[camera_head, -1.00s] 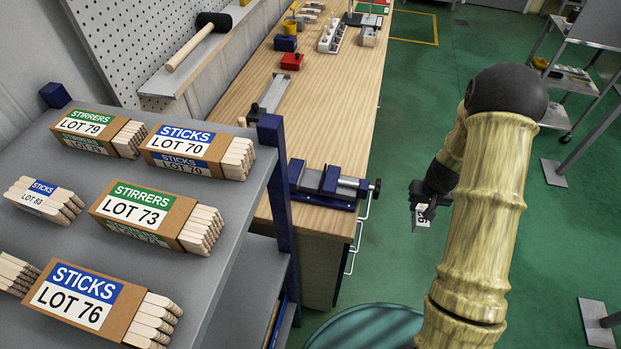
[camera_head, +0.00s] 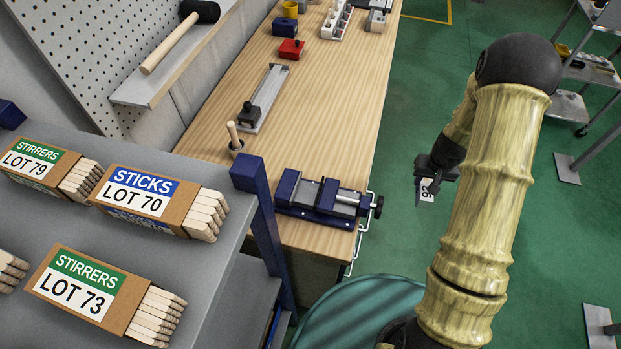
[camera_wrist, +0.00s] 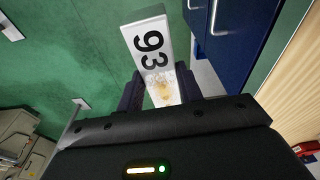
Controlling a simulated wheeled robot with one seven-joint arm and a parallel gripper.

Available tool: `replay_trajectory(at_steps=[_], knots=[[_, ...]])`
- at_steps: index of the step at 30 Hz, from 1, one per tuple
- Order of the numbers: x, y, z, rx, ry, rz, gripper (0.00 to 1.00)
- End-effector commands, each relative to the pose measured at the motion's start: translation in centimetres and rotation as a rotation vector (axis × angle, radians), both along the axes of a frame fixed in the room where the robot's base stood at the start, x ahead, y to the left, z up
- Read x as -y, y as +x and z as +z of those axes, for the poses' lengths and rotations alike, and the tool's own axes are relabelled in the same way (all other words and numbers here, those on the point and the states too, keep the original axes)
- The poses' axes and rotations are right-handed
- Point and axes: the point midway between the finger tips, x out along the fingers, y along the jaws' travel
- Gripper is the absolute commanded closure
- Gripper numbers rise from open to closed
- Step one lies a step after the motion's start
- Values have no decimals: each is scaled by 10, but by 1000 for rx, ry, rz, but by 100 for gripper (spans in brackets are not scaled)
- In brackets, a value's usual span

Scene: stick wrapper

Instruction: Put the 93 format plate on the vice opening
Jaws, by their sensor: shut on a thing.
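The 93 format plate (camera_wrist: 150,50) is a pale metal plate with a black "93". My gripper (camera_wrist: 160,90) is shut on its lower end in the wrist view. In the head view the plate (camera_head: 425,191) hangs below my gripper (camera_head: 432,178), over the green floor to the right of the workbench. The blue vice (camera_head: 322,196) is on the near end of the bench, left of the plate and apart from it. The vice has grey jaws and a handle on its right; the width of its opening is hard to tell.
A grey shelf (camera_head: 205,262) with boxed sticks and stirrers stands at the left, its blue post close to the vice. A wooden-handled tool (camera_head: 235,138) and a metal fixture (camera_head: 262,100) are on the workbench (camera_head: 325,110).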

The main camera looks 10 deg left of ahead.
Motion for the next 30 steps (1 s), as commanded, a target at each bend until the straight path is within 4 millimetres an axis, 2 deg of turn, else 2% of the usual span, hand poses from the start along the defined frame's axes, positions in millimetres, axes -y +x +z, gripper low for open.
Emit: replay_trajectory(at_steps=[13,17,23,30], knots=[[3,0,1,1,0,-6,100],[-5,1,5,0,-1,-4,100],[-48,1,25,-7,-8,2,100],[-121,-9,60,-15,-18,-6,100]])
